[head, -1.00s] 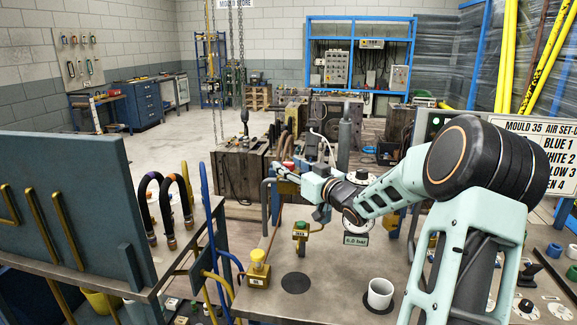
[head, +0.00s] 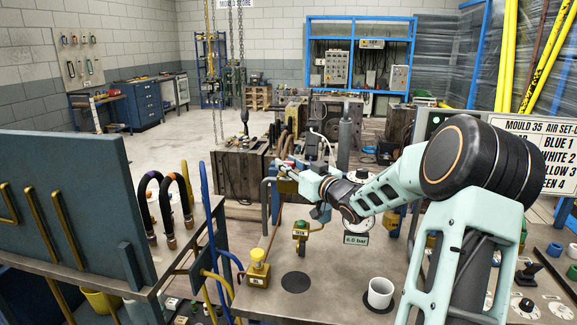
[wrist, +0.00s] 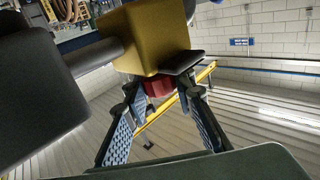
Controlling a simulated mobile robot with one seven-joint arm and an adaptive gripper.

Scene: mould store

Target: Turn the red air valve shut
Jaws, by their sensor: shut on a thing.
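The red air valve (wrist: 158,86) shows in the wrist view as a small red knob under a yellow block (wrist: 155,38). My gripper (wrist: 163,92) has its two ribbed fingers on either side of the knob and is shut on it. In the head view my gripper (head: 283,168) is at the top of the pipework beyond the bench, and it largely hides the valve there. The angle of the valve's handle cannot be told.
A gauge marked 6.0 bar (head: 356,239) stands close to my arm. A tall blue-grey panel (head: 75,210) stands at left.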

